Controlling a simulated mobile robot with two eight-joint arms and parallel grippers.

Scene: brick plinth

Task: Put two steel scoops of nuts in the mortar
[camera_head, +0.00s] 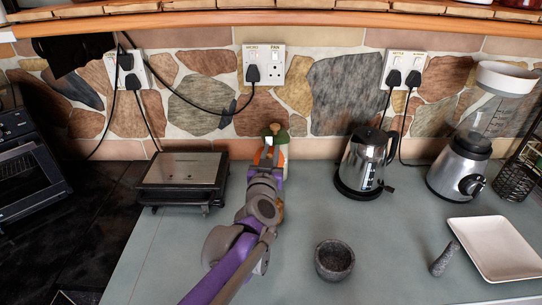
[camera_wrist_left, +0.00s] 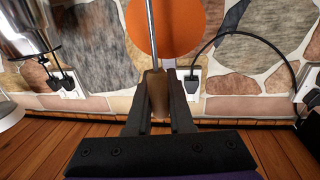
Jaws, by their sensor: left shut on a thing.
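The dark stone mortar (camera_head: 334,262) stands upright on the grey counter, right of my left arm, with its round opening facing up. My left gripper (camera_head: 268,166) is farther back, near the wall. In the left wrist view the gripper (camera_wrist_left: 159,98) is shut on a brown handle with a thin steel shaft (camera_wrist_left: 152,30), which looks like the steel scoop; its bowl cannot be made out. Behind the shaft is an orange round surface (camera_wrist_left: 180,28). In the head view an orange, white and green object (camera_head: 281,138) is partly hidden by my gripper. No nuts can be made out. My right gripper is not in view.
A pestle (camera_head: 444,259) and a white tray (camera_head: 492,245) are right of the mortar. A kettle (camera_head: 364,165) and a blender (camera_head: 464,165) stand at the back right. A flat grill (camera_head: 183,172) is left of my arm. Cords hang from wall sockets. The counter around the mortar is clear.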

